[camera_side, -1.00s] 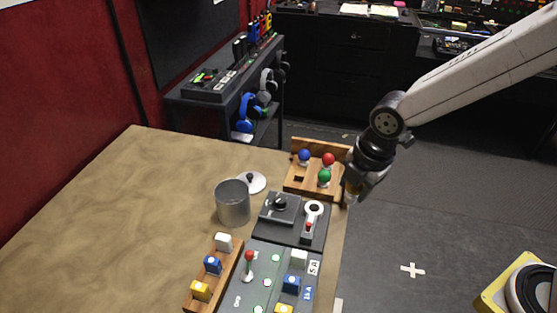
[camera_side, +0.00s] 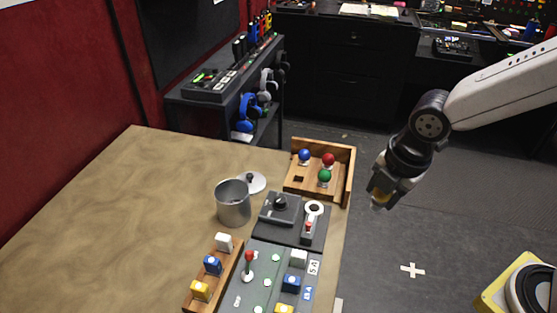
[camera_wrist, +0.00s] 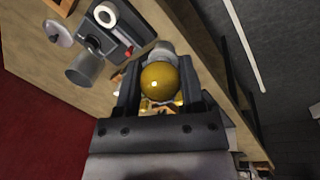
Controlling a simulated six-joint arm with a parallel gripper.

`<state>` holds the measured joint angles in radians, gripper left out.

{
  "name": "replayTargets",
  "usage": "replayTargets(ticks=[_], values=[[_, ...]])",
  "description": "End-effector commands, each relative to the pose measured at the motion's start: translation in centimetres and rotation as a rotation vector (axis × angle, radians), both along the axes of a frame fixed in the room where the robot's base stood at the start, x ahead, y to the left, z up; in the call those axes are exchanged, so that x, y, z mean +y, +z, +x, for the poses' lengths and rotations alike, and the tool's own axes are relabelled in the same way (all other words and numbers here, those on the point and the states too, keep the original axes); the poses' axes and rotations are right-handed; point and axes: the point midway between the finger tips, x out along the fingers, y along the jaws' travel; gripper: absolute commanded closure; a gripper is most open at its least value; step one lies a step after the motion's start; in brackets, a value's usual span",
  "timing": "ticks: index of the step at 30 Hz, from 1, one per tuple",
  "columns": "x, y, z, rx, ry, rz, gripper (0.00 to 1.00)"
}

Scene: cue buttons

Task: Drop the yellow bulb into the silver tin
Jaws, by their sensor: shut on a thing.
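My gripper (camera_side: 382,195) is shut on the yellow bulb (camera_wrist: 160,81). In the side view a little of its yellow shows at the fingertips; in the wrist view its round globe sits between the two fingers. The gripper is out past the right edge of the table, above the floor. The silver tin (camera_side: 233,204) stands upright and open on the table, well to the left of the gripper, and it also shows in the wrist view (camera_wrist: 86,69). The inside of the tin is mostly hidden.
A wooden tray (camera_side: 346,176) holds blue (camera_side: 305,155), red (camera_side: 328,160) and green (camera_side: 324,176) bulbs between the gripper and the tin. A dark control panel (camera_side: 268,257) with a red lever (camera_side: 249,257) and buttons lies in front. The table's left part is clear.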

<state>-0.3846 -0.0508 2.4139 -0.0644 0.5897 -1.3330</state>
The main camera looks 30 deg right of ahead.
Motion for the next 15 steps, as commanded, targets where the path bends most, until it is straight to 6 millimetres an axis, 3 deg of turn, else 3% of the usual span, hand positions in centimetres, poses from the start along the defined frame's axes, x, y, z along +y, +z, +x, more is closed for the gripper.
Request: replayTargets(ticks=[15], values=[[0.34,0.17,0.66,0.0,0.0,0.0,1.0]])
